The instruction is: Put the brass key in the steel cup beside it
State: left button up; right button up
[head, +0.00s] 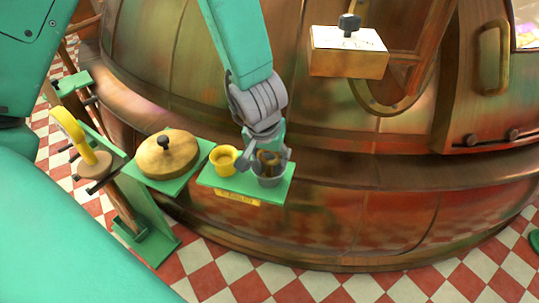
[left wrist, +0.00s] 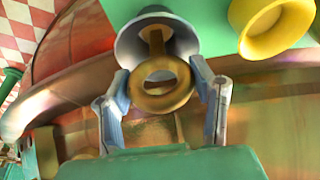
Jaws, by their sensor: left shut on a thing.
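The brass key (head: 269,157) has a ring-shaped bow and a straight shank. My left gripper (head: 265,161) is shut on the bow, directly above the steel cup (head: 268,180). In the left wrist view the fingers (left wrist: 160,72) sit on both sides of the key's bow (left wrist: 160,104). The shank points into the mouth of the grey steel cup (left wrist: 126,47), and its tip looks to be inside the rim. Whether it touches the bottom is hidden. The cup stands upright on the right end of a small green shelf (head: 215,181). My right gripper is out of view.
A yellow cup (head: 223,165) stands close left of the steel cup. A round wooden lid with a black knob (head: 167,160) lies on a green stand farther left. The large copper kettle (head: 330,215) rises behind. A wooden block with a dark knob (head: 347,60) juts out at upper right.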

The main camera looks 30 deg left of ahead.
pick_arm(q)
jog(key=o, duration=1.5)
jog(key=shift+f, duration=0.15)
jog(key=p+v, duration=0.7)
jog(key=v, duration=0.5)
jog(key=s+a+f+m+g+y, duration=0.1)
jog(key=s+a+f, duration=0.1)
jog(key=s+f, duration=0.4)
jog(key=s+a+f+m+g, duration=0.1)
jog(key=s+a+f, duration=0.2)
jog(key=f, duration=0.4)
jog(key=s+d+f, duration=0.1)
jog(key=s+f, duration=0.1)
jog(key=s, duration=0.1)
jog(key=s+d+f+m+h, duration=0.1)
jog(key=s+f, duration=0.2)
jog(key=s, duration=0.1)
jog(key=s+d+f+m+h, duration=0.1)
jog(key=s+f, duration=0.2)
jog(key=shift+s+f+g, duration=0.1)
jog(key=shift+s+g, duration=0.15)
jog(key=shift+g, duration=0.05)
